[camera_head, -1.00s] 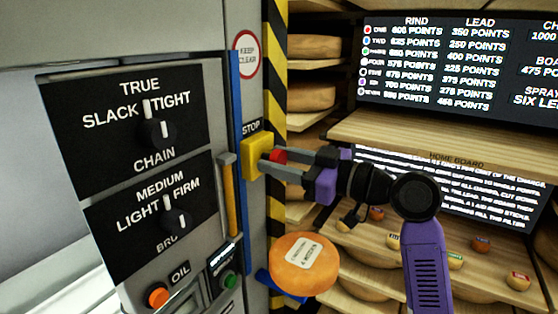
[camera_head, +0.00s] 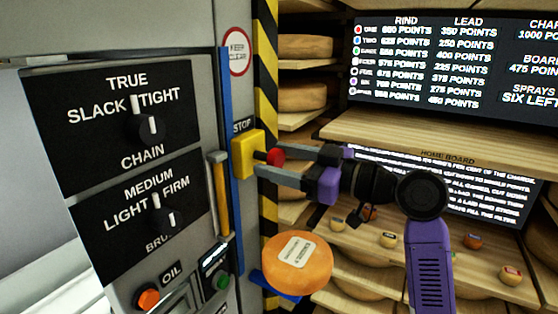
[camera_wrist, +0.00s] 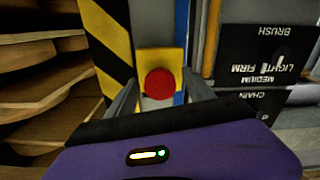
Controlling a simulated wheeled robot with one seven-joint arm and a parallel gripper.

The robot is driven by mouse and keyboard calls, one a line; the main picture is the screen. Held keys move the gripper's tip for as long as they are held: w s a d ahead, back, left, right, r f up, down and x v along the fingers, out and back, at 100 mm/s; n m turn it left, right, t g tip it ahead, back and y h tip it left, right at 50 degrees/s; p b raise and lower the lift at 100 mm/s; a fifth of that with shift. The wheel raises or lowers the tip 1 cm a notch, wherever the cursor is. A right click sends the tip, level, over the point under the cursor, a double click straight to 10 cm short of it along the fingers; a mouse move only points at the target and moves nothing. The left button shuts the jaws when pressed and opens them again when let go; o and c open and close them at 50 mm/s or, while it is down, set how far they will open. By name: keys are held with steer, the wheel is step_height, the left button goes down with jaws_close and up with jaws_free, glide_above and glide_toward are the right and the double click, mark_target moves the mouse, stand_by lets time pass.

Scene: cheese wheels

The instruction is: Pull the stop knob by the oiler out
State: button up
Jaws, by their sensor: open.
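The red stop knob (camera_head: 276,157) sticks out on a short dark stem from a yellow box (camera_head: 246,154) under the STOP label. In the wrist view the red knob (camera_wrist: 159,84) sits in the middle, in front of its yellow plate (camera_wrist: 146,57). My gripper (camera_head: 275,164) is open, with its fingers reaching toward the box on either side of the knob. In the wrist view one finger shows left and one right of the knob, with gaps between. The oiler itself is not clearly seen; an OIL label stands over an orange button (camera_head: 148,298).
A black-and-yellow striped post (camera_head: 266,90) stands just behind the stop box. An orange cheese wheel (camera_head: 297,262) lies below my gripper. Wooden shelves (camera_head: 420,135) with cheeses and screens fill the right.

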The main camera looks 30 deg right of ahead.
steer(key=b+v, duration=0.1)
steer(key=v, duration=0.7)
steer(key=shift+b, duration=0.35)
steer(key=shift+w, duration=0.1)
